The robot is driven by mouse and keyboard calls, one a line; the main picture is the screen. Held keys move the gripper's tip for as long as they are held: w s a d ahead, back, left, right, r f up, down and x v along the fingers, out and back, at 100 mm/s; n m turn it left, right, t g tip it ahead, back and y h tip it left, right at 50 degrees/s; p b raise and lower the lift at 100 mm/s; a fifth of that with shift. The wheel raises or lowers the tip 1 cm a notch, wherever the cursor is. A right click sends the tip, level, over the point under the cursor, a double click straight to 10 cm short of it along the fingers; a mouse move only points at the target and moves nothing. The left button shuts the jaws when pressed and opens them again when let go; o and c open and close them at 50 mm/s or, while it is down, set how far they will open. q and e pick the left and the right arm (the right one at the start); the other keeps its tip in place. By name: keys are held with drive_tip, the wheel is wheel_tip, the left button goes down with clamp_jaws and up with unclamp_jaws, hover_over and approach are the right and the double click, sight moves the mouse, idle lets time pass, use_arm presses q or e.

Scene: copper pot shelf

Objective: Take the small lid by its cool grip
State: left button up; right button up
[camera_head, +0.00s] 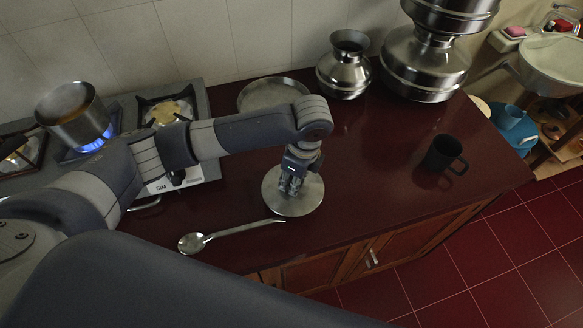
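The small lid (306,201), a round flat metal disc, is near the middle of the dark red counter in the head view. My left gripper (290,188) points down over the middle of the lid, where its fingers cover the grip. The fingers look close together, but I cannot tell whether they are shut on the grip. I also cannot tell whether the lid rests on the counter or is slightly raised. My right gripper is not in view.
A pot (75,115) stands over a lit blue flame on the stove (190,150). A larger round metal plate or lid (255,97) lies behind my arm. A ladle (228,233) lies in front. A dark mug (441,155) and metal vessels (345,68) stand right. The counter between is clear.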

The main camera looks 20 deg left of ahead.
use_arm(q)
drive_tip(key=s+d, duration=0.1)
drive_tip(key=s, duration=0.2)
drive_tip(key=s+d+b, duration=0.1)
drive_tip(key=s, duration=0.2)
drive_tip(key=s+d+r, duration=0.1)
drive_tip(key=s, duration=0.2)
drive_tip(key=shift+d, duration=0.4)
drive_tip(key=r+p, duration=0.5)
drive_tip(key=shift+s+p, duration=0.2)
drive_tip(key=shift+p, duration=0.15)
